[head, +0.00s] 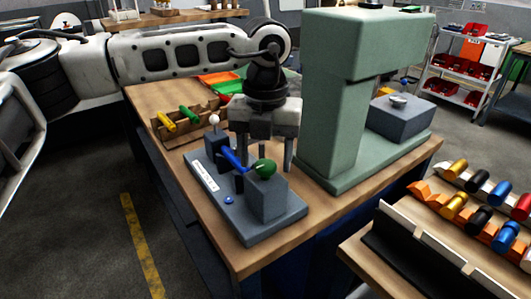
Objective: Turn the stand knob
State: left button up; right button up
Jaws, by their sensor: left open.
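A green rounded knob (264,167) sits on top of a grey block of the grey stand (285,221) at the front of the wooden bench. My right gripper is out of view.
A tall green press-like machine (334,120) stands close on the right of my left gripper. A wooden tray (186,121) with yellow and green handles lies to the left. A rack (452,222) of coloured cylinders stands at the right front. Bare bench (150,97) shows at the back left.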

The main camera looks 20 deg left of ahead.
pick_arm(q)
jog(key=shift+f, duration=0.25)
jog(key=c, duration=1)
